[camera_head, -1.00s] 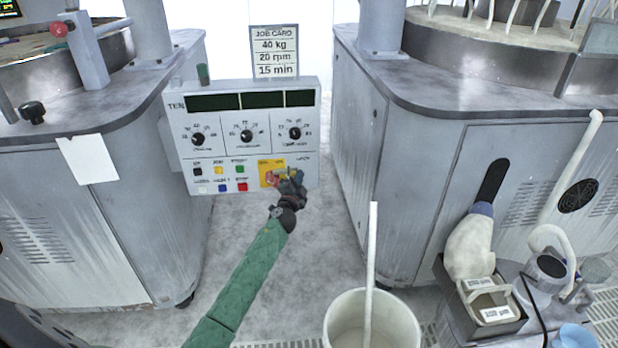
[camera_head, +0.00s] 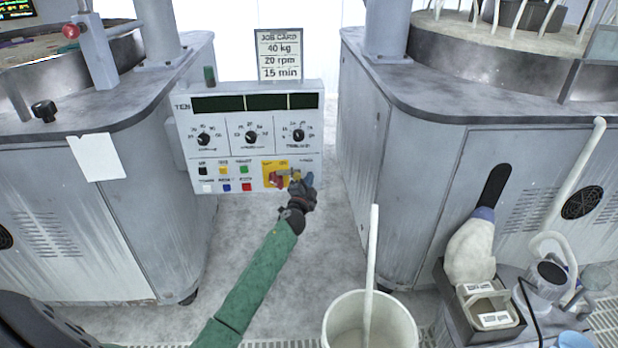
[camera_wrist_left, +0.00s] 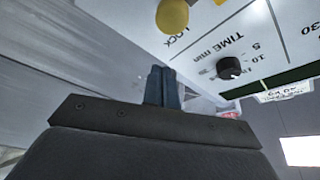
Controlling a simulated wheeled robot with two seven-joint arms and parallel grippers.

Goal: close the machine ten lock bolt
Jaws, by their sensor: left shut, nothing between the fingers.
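The machine ten control panel (camera_head: 250,150) hangs between two machines, with "TEN" at its upper left. At its lower right is a yellow plate (camera_head: 267,168) with a red part (camera_head: 277,181) on it. My left gripper (camera_head: 302,182) is at this corner, partly covering it. In the left wrist view, a round yellow knob (camera_wrist_left: 172,15) sits beside the word LOCK. My left gripper's dark fingers (camera_wrist_left: 163,85) are together and empty, apart from the knob in that view. I cannot tell the bolt's exact position, as the gripper hides part of it. My right gripper is not seen.
Three dials and several coloured buttons (camera_head: 226,178) are close by on the panel. A job card (camera_head: 279,55) stands above it. A white bucket (camera_head: 372,318) with a pole is at the lower middle. A cart (camera_head: 470,325) stands lower right. Open floor lies below the panel.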

